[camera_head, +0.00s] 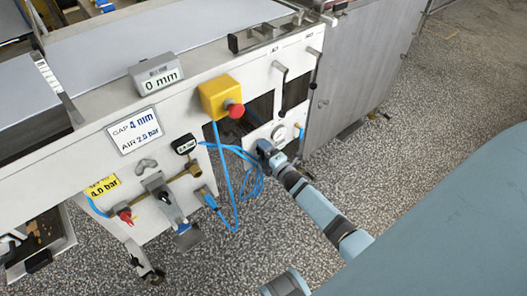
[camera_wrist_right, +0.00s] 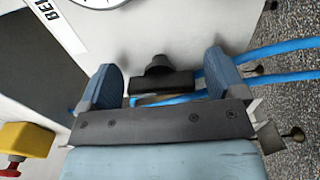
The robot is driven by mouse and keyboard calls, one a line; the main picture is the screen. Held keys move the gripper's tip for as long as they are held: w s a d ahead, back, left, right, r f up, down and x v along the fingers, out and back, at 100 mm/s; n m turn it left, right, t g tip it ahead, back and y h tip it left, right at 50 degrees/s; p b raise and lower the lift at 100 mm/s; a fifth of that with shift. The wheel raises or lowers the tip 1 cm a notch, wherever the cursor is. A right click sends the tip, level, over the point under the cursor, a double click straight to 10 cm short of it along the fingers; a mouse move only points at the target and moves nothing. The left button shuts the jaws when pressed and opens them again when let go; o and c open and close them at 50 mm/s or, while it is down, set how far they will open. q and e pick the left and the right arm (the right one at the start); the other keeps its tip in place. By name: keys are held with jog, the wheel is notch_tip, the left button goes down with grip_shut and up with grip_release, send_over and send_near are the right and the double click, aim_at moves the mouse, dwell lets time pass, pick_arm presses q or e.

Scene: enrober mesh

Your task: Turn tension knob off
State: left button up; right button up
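The black tension knob (camera_wrist_right: 160,75) sticks out from the white machine panel in the right wrist view. It sits between the two blue fingers of my right gripper (camera_wrist_right: 161,80). The fingers are apart, with a visible gap on each side of the knob, so the gripper is open and not clamped on it. In the head view my right gripper (camera_head: 266,149) is at the panel just below a round gauge (camera_head: 279,131) and hides the knob. My left gripper is in neither view.
Blue hoses (camera_head: 237,190) loop close beside the right gripper, and also pass behind its finger in the wrist view (camera_wrist_right: 270,76). A yellow box with a red button (camera_head: 236,108) is up and left. Open speckled floor (camera_head: 400,130) lies to the right.

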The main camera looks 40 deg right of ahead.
pick_arm(q)
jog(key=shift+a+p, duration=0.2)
jog(key=shift+p, duration=0.9)
pick_arm(e)
jog(key=s+d, duration=0.1)
jog(key=s, duration=1.2)
jog(key=shift+s, duration=0.4)
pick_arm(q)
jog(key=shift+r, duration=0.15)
